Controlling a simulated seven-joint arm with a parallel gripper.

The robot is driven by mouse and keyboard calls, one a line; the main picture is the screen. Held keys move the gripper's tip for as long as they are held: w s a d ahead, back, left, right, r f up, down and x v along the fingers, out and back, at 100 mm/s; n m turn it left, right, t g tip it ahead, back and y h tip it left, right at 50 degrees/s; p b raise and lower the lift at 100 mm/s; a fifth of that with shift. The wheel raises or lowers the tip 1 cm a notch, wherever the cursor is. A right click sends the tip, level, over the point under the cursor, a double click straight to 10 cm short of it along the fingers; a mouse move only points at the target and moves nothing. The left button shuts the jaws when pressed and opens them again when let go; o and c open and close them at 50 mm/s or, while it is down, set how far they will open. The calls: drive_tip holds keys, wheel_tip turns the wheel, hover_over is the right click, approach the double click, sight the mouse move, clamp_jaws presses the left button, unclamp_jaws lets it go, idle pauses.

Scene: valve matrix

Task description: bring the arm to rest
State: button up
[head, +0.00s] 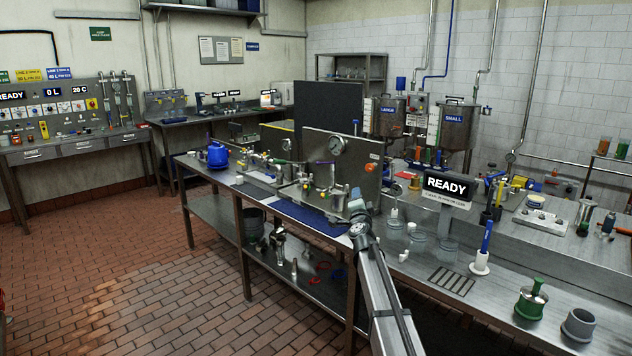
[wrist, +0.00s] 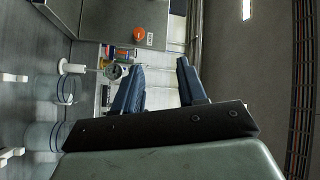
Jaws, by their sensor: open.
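My arm reaches in from the lower middle of the head view, and my gripper (head: 356,201) is at its far end, over the workbench. In the wrist view my gripper (wrist: 160,66) shows two dark blue fingers standing apart. Nothing shows between the fingers. In the head view the fingers are too small to make out clearly.
A READY display (head: 447,184) and glass jars (head: 418,240) stand right of my gripper. A white-based brush (head: 481,262), a green pot (head: 531,300) and a grey cup (head: 579,324) are nearer on the bench. Brick floor (head: 130,290) lies open to the left.

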drive_tip(key=s+a+f+n+g+y, duration=0.25)
drive_tip(key=s+f, duration=0.35)
drive_tip(key=f, duration=0.8)
drive_tip(key=s+a+f+n+g+y, duration=0.1)
drive_tip(key=s+f+n+g, duration=0.4)
drive_tip(key=f, duration=0.8)
drive_tip(key=s+a+f+n+g+y, duration=0.15)
drive_tip(key=s+f, duration=0.55)
drive_tip(key=f, duration=0.7)
drive_tip(key=s+f+g, duration=0.4)
drive_tip(key=s+f, duration=0.7)
drive_tip(key=s+d+f+n+g, duration=0.15)
drive_tip(key=s+f, duration=0.25)
drive_tip(key=s, duration=0.5)
drive_tip(key=s+d+f+n+g+h, duration=0.1)
drive_tip(key=s+f+g, duration=0.2)
drive_tip(key=s+f, duration=0.35)
drive_tip(key=s+d+f+n+g, duration=0.1)
drive_tip(key=s+f+g, duration=0.15)
drive_tip(key=s, duration=0.75)
drive_tip(key=s+d+n+g+h, duration=0.1)
drive_tip(key=s+d+g, duration=0.1)
drive_tip(key=s, duration=0.9)
drive_tip(key=s+d+g+h, duration=0.1)
drive_tip(key=s+g, duration=0.3)
drive_tip(key=s, duration=0.7)
drive_tip(key=shift+s+d+f+n+h, duration=0.25)
drive_tip(key=shift+d+f+n+h, duration=0.1)
drive_tip(key=shift+d+f, duration=0.15)
